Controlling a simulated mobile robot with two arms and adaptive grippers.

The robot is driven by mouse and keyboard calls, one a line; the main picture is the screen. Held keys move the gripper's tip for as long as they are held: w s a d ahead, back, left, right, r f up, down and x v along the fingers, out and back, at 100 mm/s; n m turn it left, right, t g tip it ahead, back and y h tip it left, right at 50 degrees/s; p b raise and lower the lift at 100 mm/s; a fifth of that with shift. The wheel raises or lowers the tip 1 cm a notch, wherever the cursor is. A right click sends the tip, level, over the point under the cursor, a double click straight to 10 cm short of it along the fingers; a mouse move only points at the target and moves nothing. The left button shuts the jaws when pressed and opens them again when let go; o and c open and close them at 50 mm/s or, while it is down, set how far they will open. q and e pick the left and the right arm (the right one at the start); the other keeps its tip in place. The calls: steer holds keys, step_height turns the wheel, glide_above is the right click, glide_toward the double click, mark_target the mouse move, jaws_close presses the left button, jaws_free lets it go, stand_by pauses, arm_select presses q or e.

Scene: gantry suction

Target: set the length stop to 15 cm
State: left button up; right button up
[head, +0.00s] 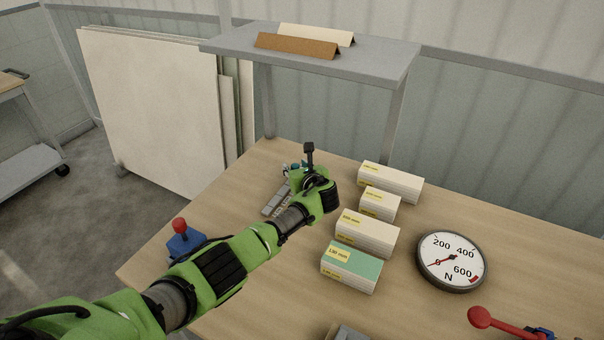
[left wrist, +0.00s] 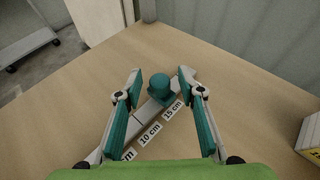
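The length stop is a teal knob on a teal foot (left wrist: 159,86) on a grey rail (head: 274,202). The rail also shows in the left wrist view (left wrist: 147,109), with white labels along it. The stop's foot stands beside the "15 cm" label (left wrist: 173,110), farther along than the "10 cm" label (left wrist: 150,134). My left gripper (left wrist: 160,76) is open, one finger on each side of the knob, with visible gaps. In the head view my left gripper (head: 296,171) is over the rail, and my wrist hides much of it. My right gripper is not in view.
Several labelled boxes (head: 367,235) stand right of my left wrist, with a round dial (head: 452,261) beyond them. A red-knobbed lever (head: 498,322) is at the lower right. A blue block with a red knob (head: 183,240) stands left of my arm. A grey shelf (head: 375,66) rises behind.

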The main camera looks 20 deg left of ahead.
arm_select(q)
steer(key=v, duration=1.1)
steer(key=shift+a, duration=0.1)
